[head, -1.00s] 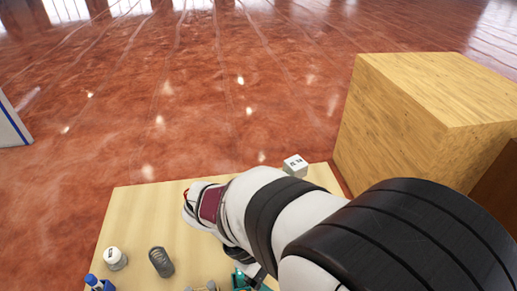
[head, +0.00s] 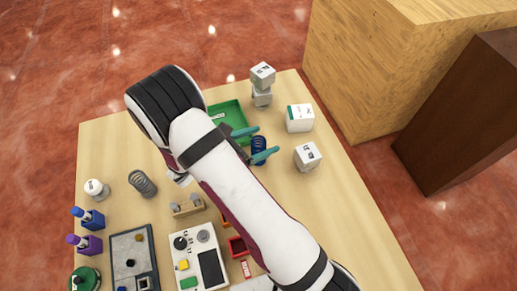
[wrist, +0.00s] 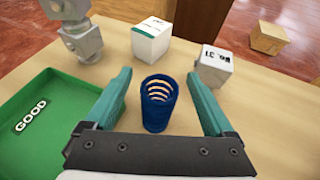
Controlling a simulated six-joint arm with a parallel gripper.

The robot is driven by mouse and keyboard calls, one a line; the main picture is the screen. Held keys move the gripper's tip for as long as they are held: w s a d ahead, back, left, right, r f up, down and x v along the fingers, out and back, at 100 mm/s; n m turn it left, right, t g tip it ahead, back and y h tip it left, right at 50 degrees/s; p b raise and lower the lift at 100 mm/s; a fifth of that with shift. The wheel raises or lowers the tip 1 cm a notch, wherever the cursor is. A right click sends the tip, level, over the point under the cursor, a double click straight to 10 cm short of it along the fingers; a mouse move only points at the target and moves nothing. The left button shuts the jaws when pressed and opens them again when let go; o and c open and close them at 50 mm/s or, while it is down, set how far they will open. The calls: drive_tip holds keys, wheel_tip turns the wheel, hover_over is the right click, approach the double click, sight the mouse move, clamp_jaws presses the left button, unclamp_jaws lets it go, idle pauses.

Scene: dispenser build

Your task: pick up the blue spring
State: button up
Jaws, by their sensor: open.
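The blue spring (wrist: 158,104) stands upright on the table, between the two teal fingers of my gripper (wrist: 158,100) in the wrist view. The fingers are open, with a gap on each side of the spring. In the head view the blue spring (head: 259,147) shows between the teal fingertips of my gripper (head: 259,143), partly hidden by the lower finger.
A green tray (wrist: 78,85) marked GOOD lies left of the spring. White boxes (wrist: 151,42) and (wrist: 213,67) stand behind it, and stacked grey blocks (wrist: 80,38) at back left. A grey spring (head: 143,184) and a control box (head: 200,255) are on the table (head: 345,215).

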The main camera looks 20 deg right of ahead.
drive_tip(key=shift+x, duration=1.15)
clamp_jaws()
drive_tip(key=shift+r, duration=0.15)
